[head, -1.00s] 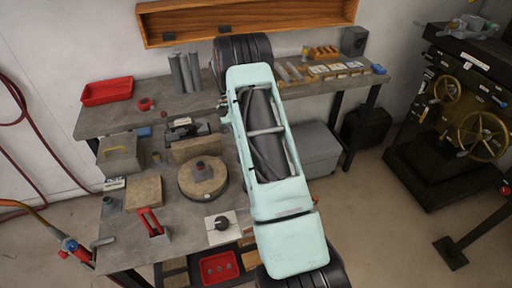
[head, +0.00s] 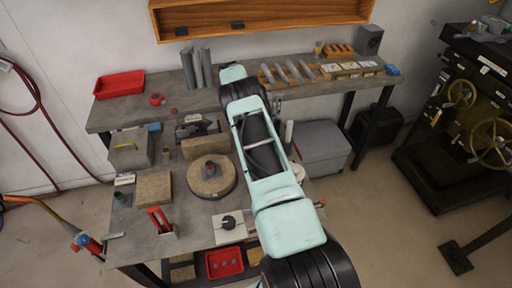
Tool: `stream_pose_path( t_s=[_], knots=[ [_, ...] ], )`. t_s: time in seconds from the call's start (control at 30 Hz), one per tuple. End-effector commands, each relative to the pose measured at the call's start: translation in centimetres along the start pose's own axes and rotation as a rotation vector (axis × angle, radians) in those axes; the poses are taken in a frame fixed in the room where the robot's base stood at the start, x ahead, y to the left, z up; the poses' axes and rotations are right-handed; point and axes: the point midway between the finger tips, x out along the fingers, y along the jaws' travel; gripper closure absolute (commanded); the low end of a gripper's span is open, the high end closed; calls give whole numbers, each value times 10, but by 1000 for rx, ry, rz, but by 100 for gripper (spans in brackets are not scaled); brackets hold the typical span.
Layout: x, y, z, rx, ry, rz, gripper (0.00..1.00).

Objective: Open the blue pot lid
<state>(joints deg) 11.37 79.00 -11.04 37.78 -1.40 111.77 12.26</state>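I cannot make out a clear blue pot or lid. A small blue object (head: 392,70) sits at the right end of the back bench, too small to identify. Another small blue patch (head: 154,127) shows behind the grey box at the left. My pale green arm crosses the middle of the view from the bottom up to the back bench. Its links hide part of the bench. My gripper cannot be made out.
A round board (head: 227,187) with a dark knob, a white plate (head: 239,233) with a black knob and a red clamp (head: 160,222) stand on the front bench. A red tray (head: 119,82) is at the back left. A grey chest (head: 319,148) stands right of the benches.

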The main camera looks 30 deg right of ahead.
Motion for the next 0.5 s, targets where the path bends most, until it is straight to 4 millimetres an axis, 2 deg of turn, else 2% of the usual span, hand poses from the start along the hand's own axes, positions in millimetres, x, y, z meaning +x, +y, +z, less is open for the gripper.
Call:
stream_pose_path(
  t_s=[0.5],
  knots=[
    [2,0,-1,-6,-32,9,100]
  ],
)
